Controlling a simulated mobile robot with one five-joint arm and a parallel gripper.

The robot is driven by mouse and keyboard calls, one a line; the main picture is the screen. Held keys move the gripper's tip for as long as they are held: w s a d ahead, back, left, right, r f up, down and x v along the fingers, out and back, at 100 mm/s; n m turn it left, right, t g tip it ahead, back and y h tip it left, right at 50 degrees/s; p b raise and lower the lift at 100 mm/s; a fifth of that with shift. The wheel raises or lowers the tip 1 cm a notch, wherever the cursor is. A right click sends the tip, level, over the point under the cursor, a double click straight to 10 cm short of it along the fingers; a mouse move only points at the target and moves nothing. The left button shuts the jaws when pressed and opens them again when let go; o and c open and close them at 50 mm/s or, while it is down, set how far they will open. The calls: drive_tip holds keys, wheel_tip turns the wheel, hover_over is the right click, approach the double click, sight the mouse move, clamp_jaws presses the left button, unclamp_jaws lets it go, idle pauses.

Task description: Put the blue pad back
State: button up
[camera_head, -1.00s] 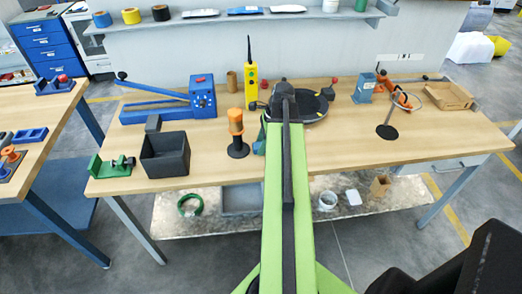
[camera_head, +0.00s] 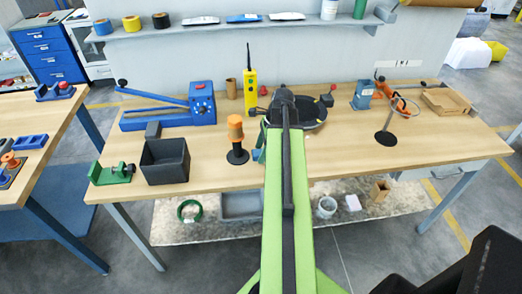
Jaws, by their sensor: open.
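My arm reaches over the workbench (camera_head: 330,165). My gripper (camera_head: 283,97) is at its dark far end, beside a black round plate (camera_head: 313,116) on the bench. It is open; its fingertips are mostly hidden behind the wrist, and I see nothing held. I cannot pick out the blue pad for certain. A flat blue item (camera_head: 244,18) lies on the wall shelf between two pale flat ones, and a blue tray-like piece (camera_head: 30,142) lies on the left table. I cannot tell whether either is the pad.
A blue lever device (camera_head: 202,102), dark bin (camera_head: 165,160), green clamp (camera_head: 112,173), orange-topped post (camera_head: 236,135) and yellow pendant (camera_head: 250,90) stand left of my arm. A black stand (camera_head: 386,137) and cardboard tray (camera_head: 447,100) are at right. The front bench right of my arm is clear.

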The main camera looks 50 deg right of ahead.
drive_tip(key=p+v, duration=1)
drive_tip(key=v, duration=0.1)
drive_tip(key=shift+r, duration=0.25)
drive_tip(key=shift+s+d, duration=0.1)
